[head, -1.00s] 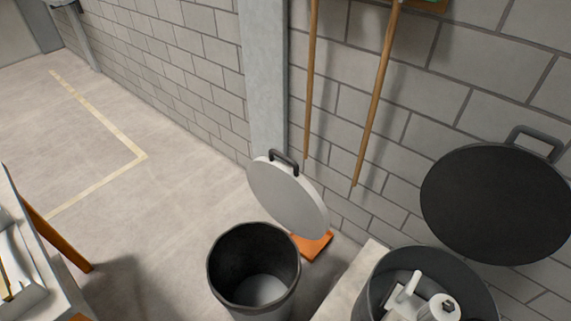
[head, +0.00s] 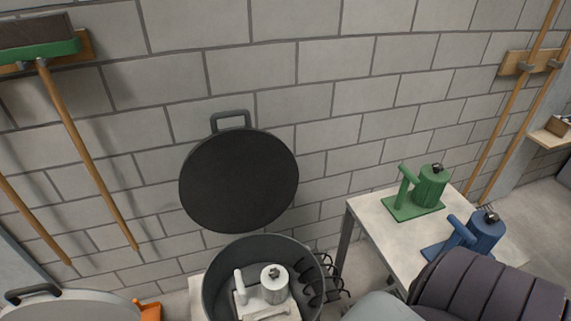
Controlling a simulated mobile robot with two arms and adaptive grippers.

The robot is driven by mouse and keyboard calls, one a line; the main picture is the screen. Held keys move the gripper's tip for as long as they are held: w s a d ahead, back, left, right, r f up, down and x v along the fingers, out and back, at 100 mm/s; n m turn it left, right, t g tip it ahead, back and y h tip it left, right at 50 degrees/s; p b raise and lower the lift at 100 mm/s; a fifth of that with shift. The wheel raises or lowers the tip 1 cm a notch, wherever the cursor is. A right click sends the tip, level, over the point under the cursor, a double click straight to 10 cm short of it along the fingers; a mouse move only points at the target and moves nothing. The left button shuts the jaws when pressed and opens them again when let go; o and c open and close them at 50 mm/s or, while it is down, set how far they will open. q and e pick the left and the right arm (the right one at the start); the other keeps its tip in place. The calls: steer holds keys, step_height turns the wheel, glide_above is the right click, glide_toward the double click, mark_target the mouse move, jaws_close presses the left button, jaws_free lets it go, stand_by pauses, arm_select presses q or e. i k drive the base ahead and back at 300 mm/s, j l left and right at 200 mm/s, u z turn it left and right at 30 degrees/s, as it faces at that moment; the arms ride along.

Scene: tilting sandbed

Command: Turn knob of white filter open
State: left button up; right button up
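The white filter (head: 273,284) stands inside a dark grey round bin (head: 213,285) at the bottom middle of the head view. It has a round body with a small dark fitting on top and a white handle-like upright beside it, on a pale base. Which part is its knob I cannot tell for sure. The bin's black round lid (head: 240,180) is tilted up behind it. Neither gripper is in view; only a dark ribbed part of my arm shows at the lower right.
A pale table (head: 385,235) to the right bears a green filter (head: 430,187) and a blue filter (head: 484,232). Black coiled hooks (head: 325,280) are beside the bin. A grey lid (head: 75,308) is at the lower left. Brooms (head: 90,160) hang on the block wall.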

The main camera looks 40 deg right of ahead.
mark_target(274, 273)
steer(key=z, duration=1.05)
